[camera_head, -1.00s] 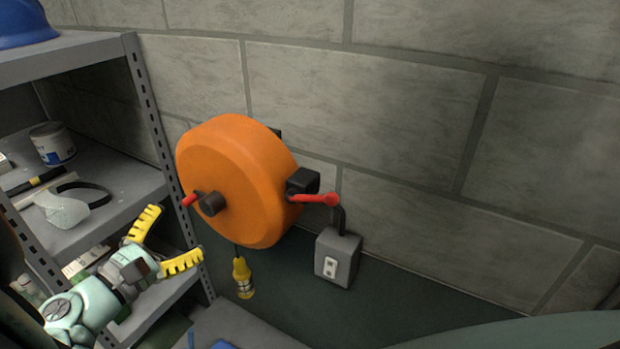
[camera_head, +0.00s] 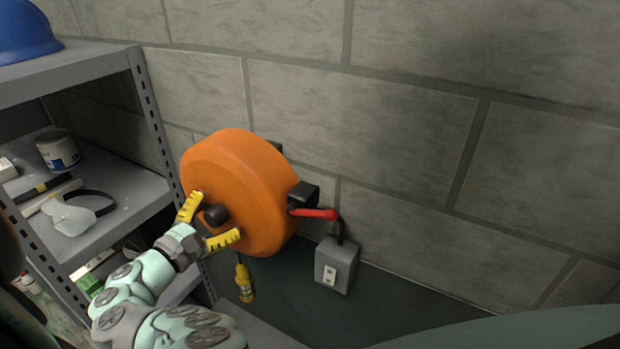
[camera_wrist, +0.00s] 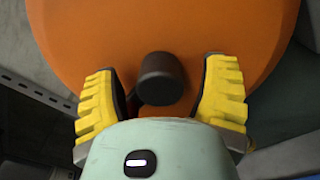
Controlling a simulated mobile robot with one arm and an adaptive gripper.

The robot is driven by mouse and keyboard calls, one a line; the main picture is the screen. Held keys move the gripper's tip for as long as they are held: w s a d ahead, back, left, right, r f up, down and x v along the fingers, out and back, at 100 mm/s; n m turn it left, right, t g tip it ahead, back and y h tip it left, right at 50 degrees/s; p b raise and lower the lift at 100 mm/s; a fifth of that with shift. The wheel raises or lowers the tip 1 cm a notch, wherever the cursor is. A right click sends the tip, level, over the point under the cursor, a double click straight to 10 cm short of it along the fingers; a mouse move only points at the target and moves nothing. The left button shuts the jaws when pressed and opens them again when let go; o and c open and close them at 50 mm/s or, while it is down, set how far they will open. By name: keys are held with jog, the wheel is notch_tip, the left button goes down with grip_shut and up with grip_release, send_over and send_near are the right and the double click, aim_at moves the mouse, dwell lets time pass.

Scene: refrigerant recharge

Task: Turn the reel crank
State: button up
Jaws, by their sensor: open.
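The orange reel (camera_head: 245,185) is mounted on the grey block wall. A dark cylindrical knob (camera_head: 215,214) sticks out of its front face. My gripper (camera_head: 208,222) is open in front of that face, its yellow fingers on either side of the knob. In the wrist view, the knob (camera_wrist: 160,78) stands between the spread fingers of my gripper (camera_wrist: 165,95), with gaps on both sides, against the orange reel (camera_wrist: 190,25). The crank arm is not visible behind my fingers. A red lever (camera_head: 315,213) sticks out at the reel's right side.
A grey metal shelf (camera_head: 135,200) with a can (camera_head: 58,150) and goggles (camera_head: 78,215) stands close at the left. A yellow plug (camera_head: 245,282) hangs below the reel.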

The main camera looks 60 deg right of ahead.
dwell(0.3)
jog(key=shift+f, duration=0.1)
jog(key=c, duration=1.2)
